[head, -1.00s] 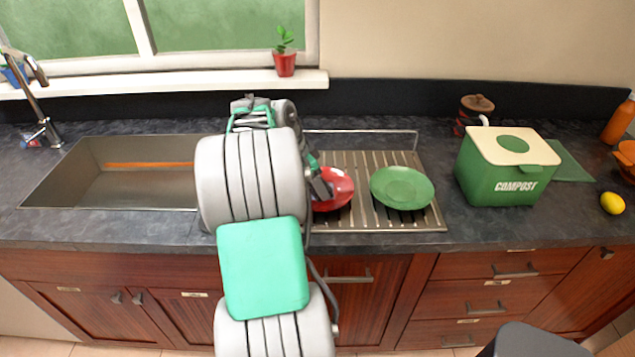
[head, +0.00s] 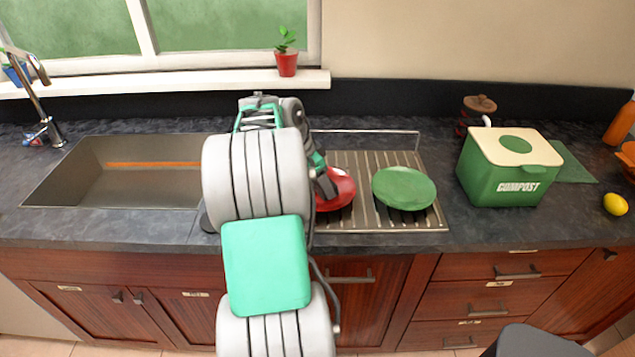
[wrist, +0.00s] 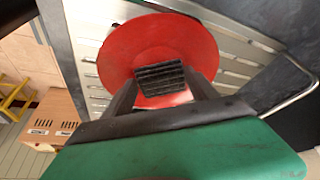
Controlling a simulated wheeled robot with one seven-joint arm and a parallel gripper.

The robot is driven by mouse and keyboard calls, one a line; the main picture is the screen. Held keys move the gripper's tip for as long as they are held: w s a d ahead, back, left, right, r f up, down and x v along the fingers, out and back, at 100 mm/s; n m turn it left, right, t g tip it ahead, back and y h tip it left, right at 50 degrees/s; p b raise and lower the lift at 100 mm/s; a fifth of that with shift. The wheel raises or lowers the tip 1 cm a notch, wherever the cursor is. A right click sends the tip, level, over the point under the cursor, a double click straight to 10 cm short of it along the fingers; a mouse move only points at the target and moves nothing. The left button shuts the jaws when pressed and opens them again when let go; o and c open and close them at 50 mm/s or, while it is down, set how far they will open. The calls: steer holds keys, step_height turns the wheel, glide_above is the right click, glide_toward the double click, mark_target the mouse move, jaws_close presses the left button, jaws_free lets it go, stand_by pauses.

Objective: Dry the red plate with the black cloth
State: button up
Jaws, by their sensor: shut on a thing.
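The red plate (head: 344,190) lies on the metal drying rack right of my arm, partly hidden by my gripper in the head view. In the wrist view the red plate (wrist: 120,58) fills the top middle. My gripper (wrist: 162,88) is shut on a dark, ridged, folded piece, which looks like the black cloth (wrist: 160,76). The cloth is over the middle of the plate and seems to be on or very near its surface; exact contact cannot be told. In the head view my gripper (head: 325,187) is over the left part of the plate.
A green plate (head: 404,188) sits on the slatted rack (head: 362,224) to the right. A green compost bin (head: 508,170) stands farther right, and a lemon (head: 615,204) lies near the right edge.

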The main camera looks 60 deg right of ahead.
steer(key=shift+w+a+b, duration=0.35)
steer(key=shift+a, duration=0.2)
steer(key=shift+s+d, duration=0.45)
steer(key=shift+d, duration=0.25)
steer(key=shift+w+a, duration=0.2)
steer(key=shift+a, duration=0.2)
steer(key=shift+f, duration=0.1)
step_height(320, 180, up, 7)
steer(key=p, duration=0.5)
stand_by(0.5)
